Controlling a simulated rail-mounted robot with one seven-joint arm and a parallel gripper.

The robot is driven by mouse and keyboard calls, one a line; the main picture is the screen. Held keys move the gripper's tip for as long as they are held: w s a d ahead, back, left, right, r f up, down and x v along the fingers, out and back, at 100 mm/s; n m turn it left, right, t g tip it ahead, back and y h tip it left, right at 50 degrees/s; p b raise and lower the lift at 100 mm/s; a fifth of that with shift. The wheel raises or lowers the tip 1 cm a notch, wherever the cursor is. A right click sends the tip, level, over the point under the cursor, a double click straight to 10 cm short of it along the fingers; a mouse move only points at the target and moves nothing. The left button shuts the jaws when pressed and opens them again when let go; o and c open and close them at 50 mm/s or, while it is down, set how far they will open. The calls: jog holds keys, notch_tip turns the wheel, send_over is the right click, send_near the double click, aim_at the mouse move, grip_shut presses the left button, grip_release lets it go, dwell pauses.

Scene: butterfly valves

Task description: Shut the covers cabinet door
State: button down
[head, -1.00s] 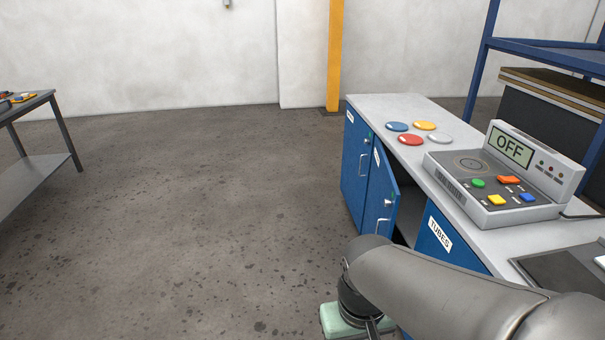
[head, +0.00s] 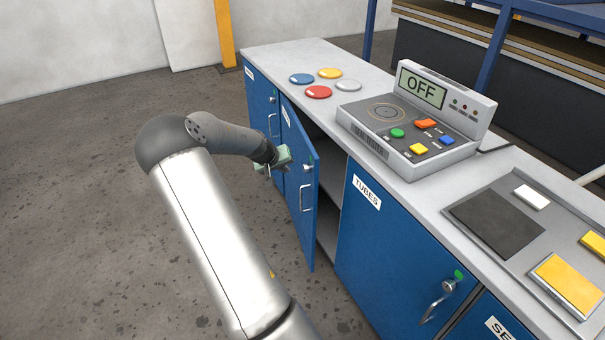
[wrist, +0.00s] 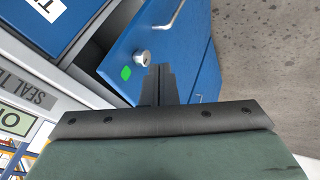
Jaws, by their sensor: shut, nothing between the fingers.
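The blue cabinet door (head: 301,218) stands ajar, its free right edge swung out from the counter front and a dark gap behind it. Its label cannot be read here. It has a metal handle (head: 304,197) and a round lock (head: 307,168). The door also fills much of the wrist view (wrist: 196,62), with the lock (wrist: 142,57) and a green mark beside it. My gripper (head: 286,167) is at the outer side of the door, near its upper part. In the wrist view its fingers (wrist: 161,72) are together and empty, over the door near the lock. Contact cannot be told.
The shut TUBES door (head: 385,235) is right of the opening. On the grey counter (head: 270,58) are coloured discs and a tester (head: 415,120) reading OFF. A tray with yellow blocks (head: 567,282) lies at right. The floor (head: 90,200) at left is clear.

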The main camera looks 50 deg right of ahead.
jog(key=shift+s+d+f+p, duration=0.3)
jog(key=shift+d+f+p, duration=0.2)
jog(key=shift+d+f, duration=1)
jog(key=shift+s+d+f+p, duration=0.35)
jog(key=shift+d+f+p, duration=0.15)
jog(key=shift+d+f, duration=0.95)
jog(key=shift+s+d+f+p, duration=0.4)
jog(key=shift+d+f, duration=0.7)
jog(key=shift+d, duration=0.75)
jog(key=shift+w, duration=0.1)
